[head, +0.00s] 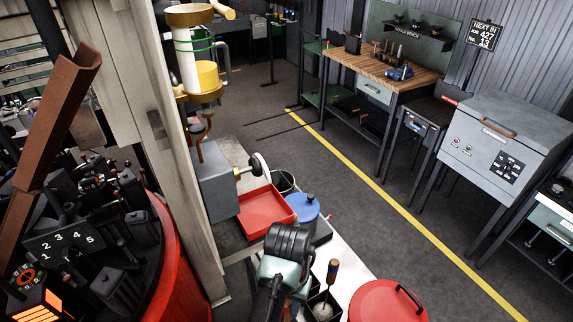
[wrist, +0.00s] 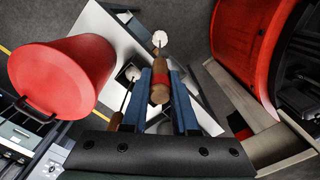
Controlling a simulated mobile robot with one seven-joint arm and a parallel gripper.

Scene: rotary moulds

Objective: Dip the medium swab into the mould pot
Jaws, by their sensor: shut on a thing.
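In the wrist view my gripper (wrist: 160,84) has its two blue fingers closed on the wooden handle of a swab (wrist: 156,62) with a red band. Its thin rod leads away from the fingers to a white fluffy head (wrist: 160,38); I cannot tell its height over the bench. In the head view my arm hides the gripper and this swab. A red pot (head: 384,304) with a black handle stands at the bottom; it also shows at left in the wrist view (wrist: 62,75). A blue lidded pot (head: 302,210) stands farther back. No label shows which is the mould pot.
Another swab (head: 333,272) stands in a black holder (head: 316,304) beside my arm. A red tray (head: 266,211) lies behind on the light bench (head: 352,272). A post (head: 165,140) and a red round machine (head: 178,255) stand left.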

